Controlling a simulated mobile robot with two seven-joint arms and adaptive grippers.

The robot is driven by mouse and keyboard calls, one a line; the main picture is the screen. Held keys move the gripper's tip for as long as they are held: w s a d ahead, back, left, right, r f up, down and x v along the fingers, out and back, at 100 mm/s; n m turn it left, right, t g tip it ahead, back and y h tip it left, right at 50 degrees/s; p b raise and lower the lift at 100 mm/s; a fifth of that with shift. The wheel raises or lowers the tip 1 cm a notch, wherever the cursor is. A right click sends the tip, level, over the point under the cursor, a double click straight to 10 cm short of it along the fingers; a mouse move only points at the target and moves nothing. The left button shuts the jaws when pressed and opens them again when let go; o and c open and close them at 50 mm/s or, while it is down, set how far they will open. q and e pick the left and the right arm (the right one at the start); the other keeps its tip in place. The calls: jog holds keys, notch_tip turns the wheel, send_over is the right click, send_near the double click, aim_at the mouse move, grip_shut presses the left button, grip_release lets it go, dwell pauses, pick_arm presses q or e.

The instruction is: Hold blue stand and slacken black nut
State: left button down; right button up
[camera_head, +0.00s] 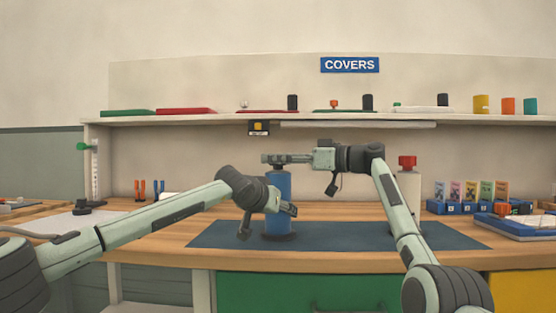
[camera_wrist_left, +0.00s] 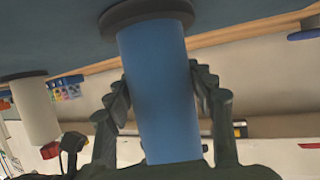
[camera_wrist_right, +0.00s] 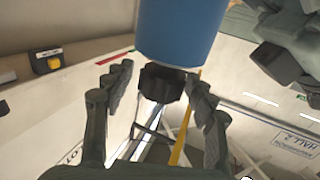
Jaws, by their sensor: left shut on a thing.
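The blue stand (camera_head: 282,186) stands upright on the dark mat (camera_head: 340,235) with a black base. My left gripper (camera_head: 284,207) is shut around its lower half. In the left wrist view the fingers press on both sides of the blue stand (camera_wrist_left: 160,90). My right gripper (camera_head: 275,158) is level with the top of the stand. In the right wrist view the black nut (camera_wrist_right: 162,84) sits at the end of the stand, between the two open fingers, with a visible gap to the left finger. In the head view the right gripper mostly hides the nut.
A white stand with a red top (camera_head: 408,188) stands to the right, behind my right arm. Blue card boxes (camera_head: 460,206) and a blue tray (camera_head: 518,227) are further right. A shelf (camera_head: 220,117) with small parts runs above the bench. The mat's front is clear.

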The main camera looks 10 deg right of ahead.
jog(key=shift+s, duration=0.1)
jog(key=v, duration=1.1)
jog(key=shift+d, duration=0.45)
jog(key=shift+s+f, duration=0.1)
notch_tip(320, 180, up, 11)
jog(key=s+a+n+t+h, duration=0.25)
jog(key=n+t+h, duration=0.35)
jog(key=n+h, duration=0.45)
jog(key=s+a+f+n+t, duration=0.2)
jog(key=a+f+n, duration=0.3)
jog(key=f+n, duration=0.9)
jog(key=w+a+r, duration=0.1)
jog(key=w, duration=0.2)
jog(key=w+r+n, duration=0.1)
jog(key=w, duration=0.3)
jog(key=w+a+r+n, duration=0.1)
jog(key=w, duration=0.2)
jog(key=shift+w+a+n+h, duration=0.25)
jog(key=shift+w+a+h, duration=0.05)
jog(key=shift+w+h, duration=0.05)
jog(key=shift+c, duration=0.6)
